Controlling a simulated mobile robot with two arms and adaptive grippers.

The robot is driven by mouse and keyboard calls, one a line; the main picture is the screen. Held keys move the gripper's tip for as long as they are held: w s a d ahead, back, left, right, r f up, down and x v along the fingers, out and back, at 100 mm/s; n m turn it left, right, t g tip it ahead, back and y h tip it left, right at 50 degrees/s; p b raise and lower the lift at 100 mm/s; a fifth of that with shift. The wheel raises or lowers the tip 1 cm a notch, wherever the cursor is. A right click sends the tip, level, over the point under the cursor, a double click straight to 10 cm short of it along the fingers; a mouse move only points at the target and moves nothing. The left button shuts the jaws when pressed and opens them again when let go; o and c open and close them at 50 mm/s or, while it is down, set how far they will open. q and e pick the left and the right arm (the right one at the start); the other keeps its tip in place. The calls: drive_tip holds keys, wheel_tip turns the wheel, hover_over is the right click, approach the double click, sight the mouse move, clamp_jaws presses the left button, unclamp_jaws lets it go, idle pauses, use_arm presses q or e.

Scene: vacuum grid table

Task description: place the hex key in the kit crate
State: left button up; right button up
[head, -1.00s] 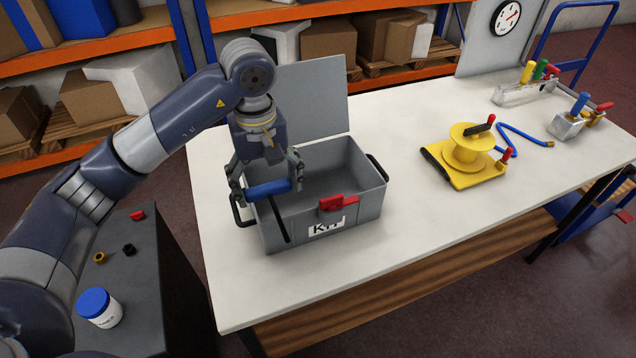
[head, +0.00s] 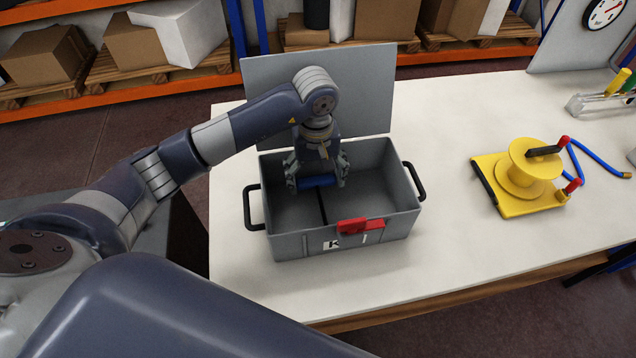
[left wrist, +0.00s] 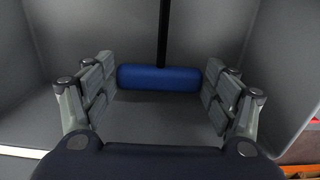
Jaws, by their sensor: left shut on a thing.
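The hex key has a blue handle (head: 318,181) and a thin black shaft that points toward the crate's front wall. My left gripper (head: 316,177) is shut on the blue handle, inside the open grey kit crate (head: 295,247). In the left wrist view the blue handle (left wrist: 158,78) lies crosswise between the two fingers, with the shaft running up the picture. The crate's grey inner wall (left wrist: 280,45) shows around it. I cannot tell whether the key touches the crate floor. My right gripper is not in view.
The crate's lid (head: 375,95) stands open at the back, and a red latch (head: 360,225) sits on its front. A yellow spool stand (head: 520,175) and a blue hose (head: 600,160) are to the right. The white table (head: 445,250) is clear between crate and stand.

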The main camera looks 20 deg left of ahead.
use_arm(q)
wheel_tip(320, 180, down, 4)
drive_tip(key=shift+r+p, duration=0.25)
drive_tip(key=shift+p, duration=0.15)
drive_tip(key=shift+f, duration=0.15)
drive_tip(key=o, duration=0.8)
drive_tip(key=shift+c, duration=0.2)
drive_tip(key=o, duration=0.3)
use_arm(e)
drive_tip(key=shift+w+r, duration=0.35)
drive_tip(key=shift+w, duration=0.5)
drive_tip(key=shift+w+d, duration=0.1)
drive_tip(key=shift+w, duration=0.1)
use_arm(q)
drive_tip(key=shift+r, duration=0.3)
wheel_tip(320, 180, up, 10)
drive_tip(key=b, duration=0.3)
drive_tip(key=shift+w+r, duration=0.1)
drive_tip(key=shift+r, duration=0.8)
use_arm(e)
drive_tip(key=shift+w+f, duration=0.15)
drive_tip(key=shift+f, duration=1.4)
